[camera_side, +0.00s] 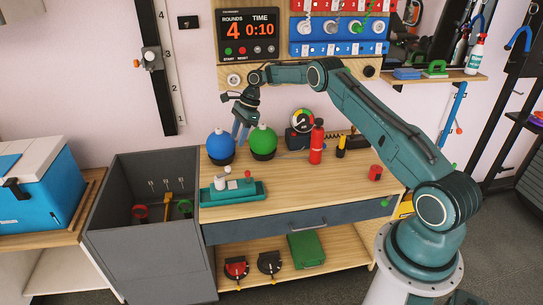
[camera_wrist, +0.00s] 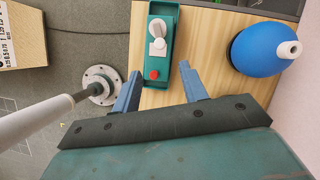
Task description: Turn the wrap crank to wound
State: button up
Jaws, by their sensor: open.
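A teal base with a white crank-like arm and knob (camera_side: 224,172) and a red button stands at the table's front left. It also shows in the wrist view, where the white arm (camera_wrist: 158,38) lies near the top. It looks like the wrap crank, but no label is readable and its turned state cannot be told.
The blue ball (camera_side: 220,144) and green ball (camera_side: 263,140) stand behind the teal base. A red bottle (camera_side: 317,142) and a gauge (camera_side: 301,121) are to their right. A grey bin (camera_side: 130,225) adjoins the table's left end. The table's front middle (camera_side: 300,190) is clear.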

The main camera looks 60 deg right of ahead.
jog(key=shift+v, duration=1.25)
jog(key=shift+a, duration=0.1)
jog(key=g+h, duration=0.2)
jog(key=h, duration=0.2)
send_over(228, 168)
jog(key=shift+w+r, duration=0.15)
jog(key=shift+r, duration=0.25)
jog(key=shift+f, duration=0.15)
notch_tip(228, 168, down, 13)
jog(key=shift+f, duration=0.25)
grip_shut()
